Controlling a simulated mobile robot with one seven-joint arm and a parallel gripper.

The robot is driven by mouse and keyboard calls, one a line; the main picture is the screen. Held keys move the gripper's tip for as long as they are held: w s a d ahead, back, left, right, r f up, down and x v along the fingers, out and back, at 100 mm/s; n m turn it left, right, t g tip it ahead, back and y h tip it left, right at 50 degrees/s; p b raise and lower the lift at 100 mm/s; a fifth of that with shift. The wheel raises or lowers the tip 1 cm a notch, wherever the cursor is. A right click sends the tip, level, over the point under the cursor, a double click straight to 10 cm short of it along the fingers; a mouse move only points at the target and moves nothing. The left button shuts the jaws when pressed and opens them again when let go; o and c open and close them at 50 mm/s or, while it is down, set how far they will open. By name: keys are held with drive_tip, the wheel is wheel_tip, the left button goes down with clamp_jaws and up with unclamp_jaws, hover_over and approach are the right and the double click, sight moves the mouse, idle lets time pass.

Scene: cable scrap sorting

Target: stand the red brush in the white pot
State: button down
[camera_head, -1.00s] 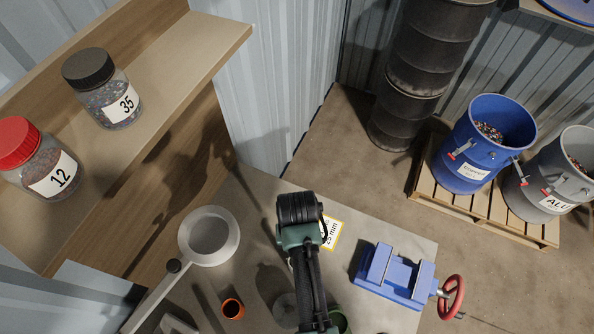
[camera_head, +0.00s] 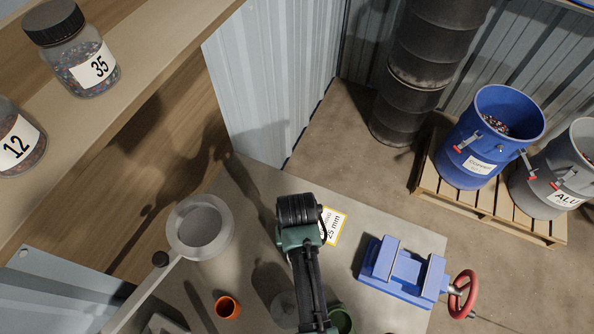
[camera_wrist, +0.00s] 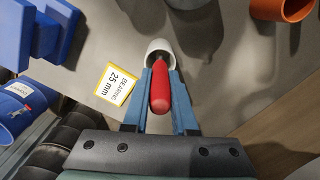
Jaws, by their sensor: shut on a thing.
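In the wrist view the red brush (camera_wrist: 160,92) is between the two blue fingers of my gripper (camera_wrist: 161,78), which is shut on it. Its red handle points toward the camera. The white pot (camera_wrist: 158,45) is just beyond the fingertips, its opening in line with the brush's far end. The brush's far end is dark and mostly hidden, and I cannot tell how deep it is in the pot. In the head view my arm covers the brush and fingers, and I cannot make out the pot for sure.
A blue vise (camera_head: 400,270) stands at the table's right. An orange cup (camera_head: 228,307) and a green cup (camera_head: 341,320) stand near the front. A yellow-edged label card (camera_head: 333,226) lies beside my arm. A grey pan (camera_head: 200,228) is at left, below a shelf with jars (camera_head: 85,70).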

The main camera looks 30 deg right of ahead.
drive_tip(key=shift+f, duration=0.25)
drive_tip(key=c, duration=0.6)
unclamp_jaws()
drive_tip(key=shift+c, duration=0.2)
drive_tip(key=shift+r, duration=0.15)
wheel_tip(320, 180, up, 11)
drive_tip(key=shift+r, duration=0.15)
drive_tip(key=shift+r+p, duration=0.6)
drive_tip(key=shift+r, duration=0.15)
drive_tip(key=shift+f, duration=0.1)
